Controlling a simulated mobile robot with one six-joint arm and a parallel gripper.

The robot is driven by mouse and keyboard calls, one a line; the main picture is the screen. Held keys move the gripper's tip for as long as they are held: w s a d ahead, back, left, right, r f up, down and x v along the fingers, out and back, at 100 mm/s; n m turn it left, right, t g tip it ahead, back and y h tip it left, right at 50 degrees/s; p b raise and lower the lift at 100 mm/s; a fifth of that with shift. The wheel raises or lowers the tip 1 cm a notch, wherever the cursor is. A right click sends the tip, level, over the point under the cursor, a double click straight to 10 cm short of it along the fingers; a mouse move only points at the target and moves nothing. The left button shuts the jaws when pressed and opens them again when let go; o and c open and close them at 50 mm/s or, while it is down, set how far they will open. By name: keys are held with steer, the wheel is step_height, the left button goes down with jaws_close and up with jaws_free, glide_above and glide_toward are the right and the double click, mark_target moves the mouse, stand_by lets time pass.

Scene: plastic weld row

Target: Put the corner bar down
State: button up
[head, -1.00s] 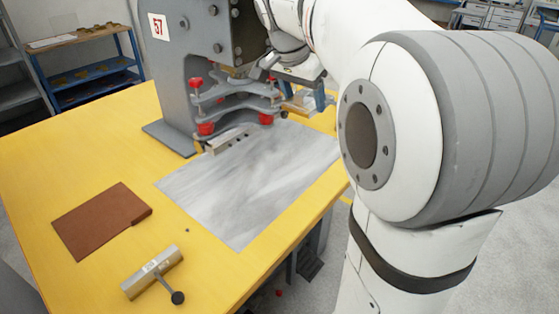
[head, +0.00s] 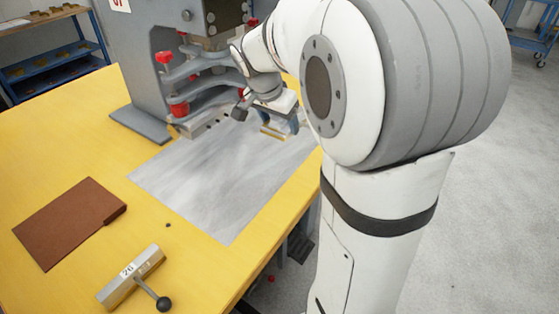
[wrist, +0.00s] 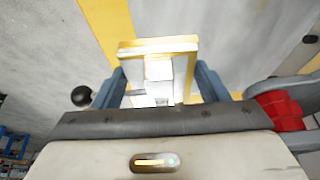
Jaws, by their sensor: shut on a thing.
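The bar also shows small under the gripper in the head view (head: 272,134). It appears held above the surface; the gap below it is hard to judge. A dark ball (wrist: 82,96) shows beside the left finger; I cannot tell whether it belongs to the bar.
The grey sheet (head: 215,185) lies flat and bare on the yellow table (head: 75,145). The grey press (head: 160,75) with red knobs stands behind it. A brown pad (head: 68,222) and a metal bar with a black knob (head: 130,278) lie at left front.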

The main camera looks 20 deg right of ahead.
mark_target(282, 164)
step_height(282, 164, down, 12)
steer(key=shift+r+b, duration=0.25)
steer(key=shift+b, duration=1)
steer(key=shift+f, duration=0.2)
steer(key=o, duration=1.5)
steer(key=shift+r, duration=0.1)
